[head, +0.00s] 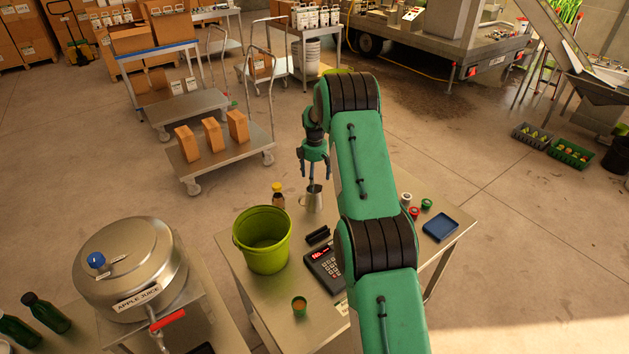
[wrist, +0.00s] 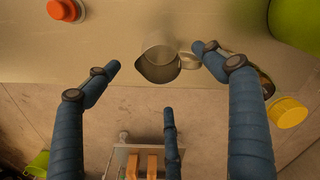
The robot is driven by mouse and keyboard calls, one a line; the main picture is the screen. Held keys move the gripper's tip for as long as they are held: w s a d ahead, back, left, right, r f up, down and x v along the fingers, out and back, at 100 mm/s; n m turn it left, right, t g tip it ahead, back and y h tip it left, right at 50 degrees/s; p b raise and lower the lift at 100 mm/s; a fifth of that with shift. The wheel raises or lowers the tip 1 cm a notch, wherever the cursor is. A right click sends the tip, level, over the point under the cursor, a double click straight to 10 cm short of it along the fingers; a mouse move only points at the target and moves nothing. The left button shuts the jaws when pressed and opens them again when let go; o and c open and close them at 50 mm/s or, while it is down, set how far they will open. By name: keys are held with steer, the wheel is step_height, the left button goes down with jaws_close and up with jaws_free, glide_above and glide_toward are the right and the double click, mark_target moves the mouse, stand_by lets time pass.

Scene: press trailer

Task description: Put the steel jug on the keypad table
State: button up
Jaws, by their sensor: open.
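The steel jug (head: 314,202) stands upright near the far edge of the steel table (head: 275,287) that bears a keypad device (head: 324,267) with a red display. My gripper (head: 313,180) is just above the jug, pointing down, open and empty. In the wrist view the jug (wrist: 158,64) shows from above, with its mouth dark and its handle to the right. The fingers of my gripper (wrist: 157,72) are spread around it in the picture, one tip close to the handle. I cannot tell whether that tip touches it.
A yellow-capped bottle (head: 277,195) and a green bucket (head: 262,240) stand left of the jug. A cart (head: 220,152) stands beyond the table.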

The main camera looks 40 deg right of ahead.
stand_by(0.3)
steer(key=s+a+r+m+t, duration=0.1)
steer(key=s+a+r, duration=0.1)
steer(key=a+r, duration=0.65)
steer(key=s+a+r+m, duration=0.1)
steer(key=s+a+r, duration=0.25)
steer(key=r, duration=0.95)
steer(key=s+a+r+m+t, duration=0.2)
steer(key=s+a+r, duration=0.95)
steer(key=r, duration=0.25)
steer(key=s+a+r+m, duration=0.1)
steer(key=s+a+r, duration=0.1)
steer(key=s+a, duration=0.3)
steer(key=s+a+r+m+t, duration=0.1)
steer(key=s+a+r, duration=0.1)
steer(key=s, duration=0.4)
steer(key=s+a+r+m, duration=0.1)
steer(key=s+a+r, duration=0.25)
steer(key=s, duration=0.25)
steer(key=s+a+f+m, duration=0.1)
steer(key=s+a+f, duration=0.1)
steer(key=s, duration=0.6)
steer(key=s+a+f+m+t, duration=0.1)
steer(key=s+a, duration=0.3)
steer(key=s, duration=0.4)
steer(key=shift+f+t, duration=0.3)
steer(key=shift+f, duration=0.15)
steer(key=shift+f, duration=0.1)
